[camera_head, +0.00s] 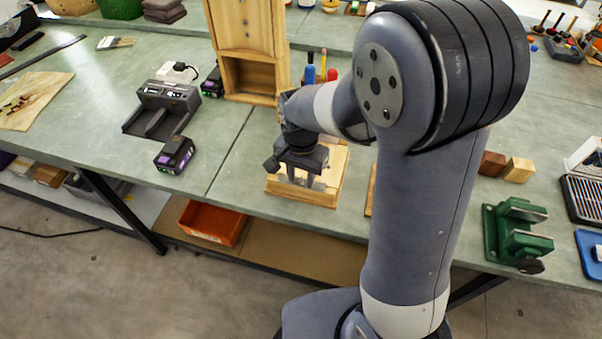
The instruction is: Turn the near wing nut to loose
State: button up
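My gripper (304,178) points down over a small light wooden block (285,192) near the front edge of the bench. Two dark finger shapes show below the gripper body, low over the block and seemingly a little apart. A pale grey metal piece shows on the block by the fingers. No wing nut can be made out; the gripper and my arm cover much of the block. Whether the fingers hold anything is too small to tell.
A tall wooden box (246,50) stands behind the block. A charger (168,101) and a battery (175,155) lie to the left. A green vise (517,233) and wooden blocks (518,170) stand to the right. An orange bin (212,223) sits on the shelf below.

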jog(key=shift+c, duration=0.5)
grip_shut()
jog(key=shift+n, duration=0.4)
